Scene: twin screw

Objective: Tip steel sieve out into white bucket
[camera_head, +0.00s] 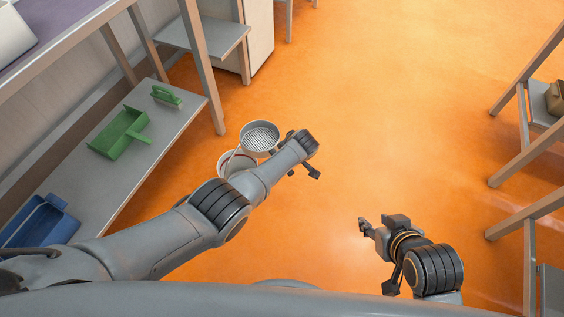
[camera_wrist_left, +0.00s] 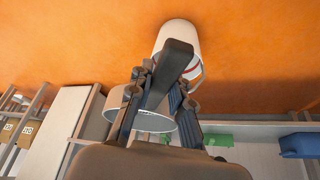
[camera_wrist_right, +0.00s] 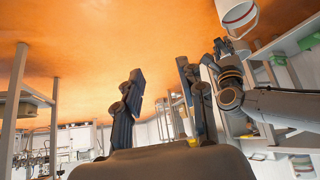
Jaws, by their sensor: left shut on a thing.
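The steel sieve (camera_head: 260,138) is a round pan with a mesh bottom. My left gripper (camera_head: 286,145) is shut on its right side in the head view, and the sieve (camera_wrist_left: 152,122) also shows between the fingers in the left wrist view. The white bucket (camera_head: 236,163) has a red stripe and stands on the floor, partly hidden by the sieve and my left arm. The sieve overlaps its far side; I cannot tell the height between them. The bucket (camera_wrist_right: 238,14) also shows in the right wrist view. My right gripper (camera_head: 369,228) is open and empty, away from both.
A grey low shelf (camera_head: 165,130) on the left holds a green dustpan (camera_head: 118,138), a green brush (camera_head: 166,96) and a blue dustpan (camera_head: 42,222). Grey racks stand at the right edge. The orange floor (camera_head: 400,110) between is clear.

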